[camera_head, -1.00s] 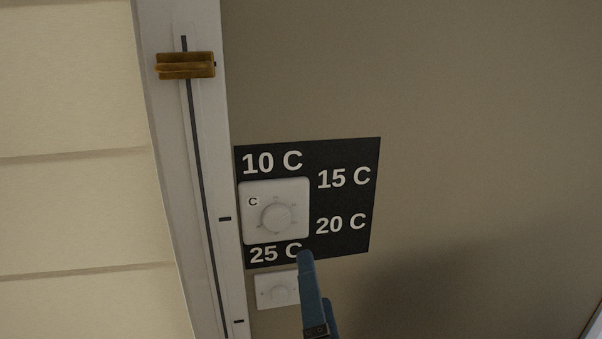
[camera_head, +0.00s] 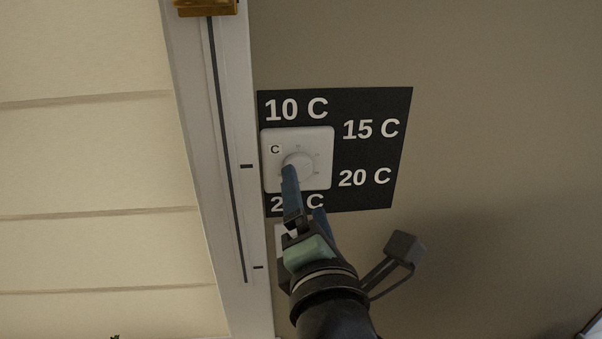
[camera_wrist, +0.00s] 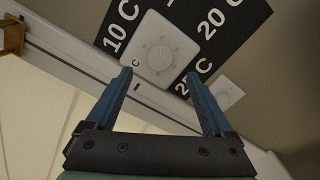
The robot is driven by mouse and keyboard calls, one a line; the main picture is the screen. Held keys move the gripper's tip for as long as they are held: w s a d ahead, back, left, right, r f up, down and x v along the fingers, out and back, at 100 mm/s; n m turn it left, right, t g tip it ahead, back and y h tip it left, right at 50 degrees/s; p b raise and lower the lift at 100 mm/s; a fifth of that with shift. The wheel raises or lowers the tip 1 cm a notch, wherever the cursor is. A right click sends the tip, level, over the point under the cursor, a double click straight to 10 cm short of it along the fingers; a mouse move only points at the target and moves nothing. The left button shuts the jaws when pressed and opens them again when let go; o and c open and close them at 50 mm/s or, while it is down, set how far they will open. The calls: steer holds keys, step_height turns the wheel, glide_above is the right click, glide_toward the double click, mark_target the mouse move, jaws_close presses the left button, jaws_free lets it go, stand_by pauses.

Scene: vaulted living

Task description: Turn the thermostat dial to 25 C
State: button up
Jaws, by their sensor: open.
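The thermostat (camera_head: 325,144) is a white square plate with a round white dial (camera_head: 303,160), on a black panel (camera_head: 390,105) marked 10 C, 15 C, 20 C and 25 C. The 25 C label (camera_head: 314,202) is partly hidden by my gripper in the head view. My gripper (camera_head: 290,170) overlaps the dial's lower left edge there. In the wrist view its two blue fingers are open, with the dial (camera_wrist: 160,58) beyond and between the fingertips (camera_wrist: 160,76). Nothing is between the fingers, and I cannot tell whether a fingertip touches the dial.
A white vertical rail (camera_head: 227,130) with a brown slider (camera_head: 207,7) stands left of the panel. The wall to the right is bare.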

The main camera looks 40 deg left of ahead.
mark_target(299, 170)
steer(key=shift+p+x, duration=1.15)
steer(key=shift+x, duration=2.05)
steer(key=c, duration=1.4)
